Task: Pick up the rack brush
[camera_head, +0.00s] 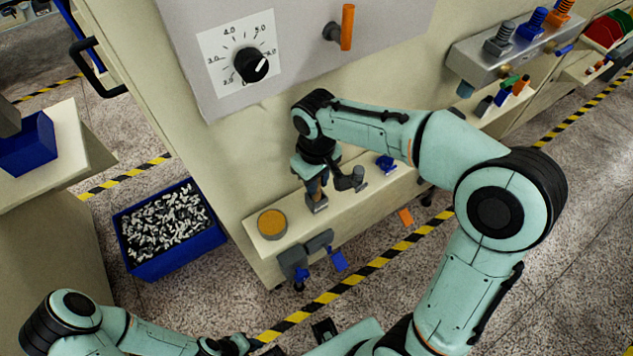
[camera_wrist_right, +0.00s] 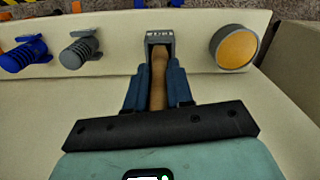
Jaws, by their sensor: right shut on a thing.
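The rack brush shows in the right wrist view as a brown wooden handle (camera_wrist_right: 158,80) between the two blue fingers of my right gripper (camera_wrist_right: 157,82). Its far end meets a grey block (camera_wrist_right: 160,37) with small markings at the ledge; I cannot tell whether this is a holder or part of the brush. In the head view my right gripper (camera_head: 317,185) points down over the ledge, shut on the handle, with the grey block (camera_head: 317,205) just below. My left arm is at the bottom left; its gripper (camera_head: 238,345) is small and its fingers are unclear.
An orange-topped round button (camera_head: 272,223) sits on the ledge (camera_head: 345,205) beside the block. A blue bin (camera_head: 170,232) of small parts stands on the floor. A panel with a dial (camera_head: 250,64) and an orange lever (camera_head: 347,27) rises behind. Spindles (camera_head: 500,38) stand at the upper right.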

